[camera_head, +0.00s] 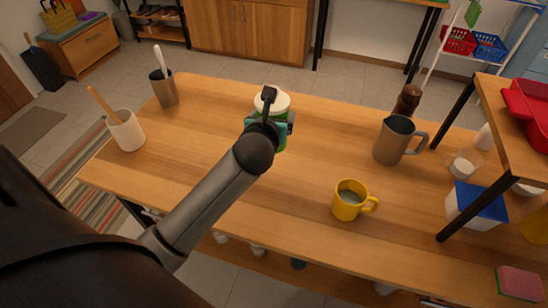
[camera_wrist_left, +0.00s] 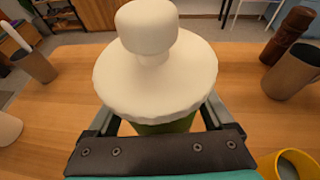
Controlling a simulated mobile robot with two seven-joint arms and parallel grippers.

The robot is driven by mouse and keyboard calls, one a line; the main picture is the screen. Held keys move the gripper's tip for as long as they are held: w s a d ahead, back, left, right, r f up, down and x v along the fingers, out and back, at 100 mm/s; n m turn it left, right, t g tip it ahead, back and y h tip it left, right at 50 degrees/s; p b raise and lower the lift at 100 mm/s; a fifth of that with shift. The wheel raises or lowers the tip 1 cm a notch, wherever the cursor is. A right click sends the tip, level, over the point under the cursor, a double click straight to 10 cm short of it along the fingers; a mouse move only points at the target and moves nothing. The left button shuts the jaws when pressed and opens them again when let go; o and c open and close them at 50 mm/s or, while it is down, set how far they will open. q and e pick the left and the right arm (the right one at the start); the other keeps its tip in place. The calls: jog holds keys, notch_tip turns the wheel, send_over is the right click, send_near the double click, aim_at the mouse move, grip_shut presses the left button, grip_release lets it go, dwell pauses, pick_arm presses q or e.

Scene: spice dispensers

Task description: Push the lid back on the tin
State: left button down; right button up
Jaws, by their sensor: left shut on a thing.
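The green tin (camera_head: 282,145) stands on the wooden table near its far edge, mostly hidden behind my left arm. Its white lid (camera_head: 263,102) shows above my left gripper (camera_head: 270,124). In the left wrist view, the round white lid (camera_wrist_left: 156,75) with its thick knob fills the middle, and a strip of the green tin (camera_wrist_left: 165,126) shows below it. My left gripper's fingers lie on both sides of the tin, under the lid's rim, shut on it. The lid sits over the tin's top; whether it is fully seated I cannot tell. My right gripper is out of view.
A metal pitcher (camera_head: 391,144) and a brown mill (camera_head: 407,100) stand to the right. A yellow mug (camera_head: 348,203) is nearer the front. Two utensil holders, one white (camera_head: 126,134) and one brown (camera_head: 166,93), stand left. The table's middle (camera_head: 310,165) is clear.

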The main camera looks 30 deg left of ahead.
pick_arm(q)
notch_tip(320, 180, down, 8)
jog(key=b, duration=0.2)
jog(key=shift+b, duration=0.4)
jog(key=shift+f, duration=0.1)
notch_tip(320, 180, down, 4)
jog(key=shift+f+b, duration=0.15)
jog(key=shift+b, duration=0.9)
grip_release()
jog(key=shift+f, duration=0.1)
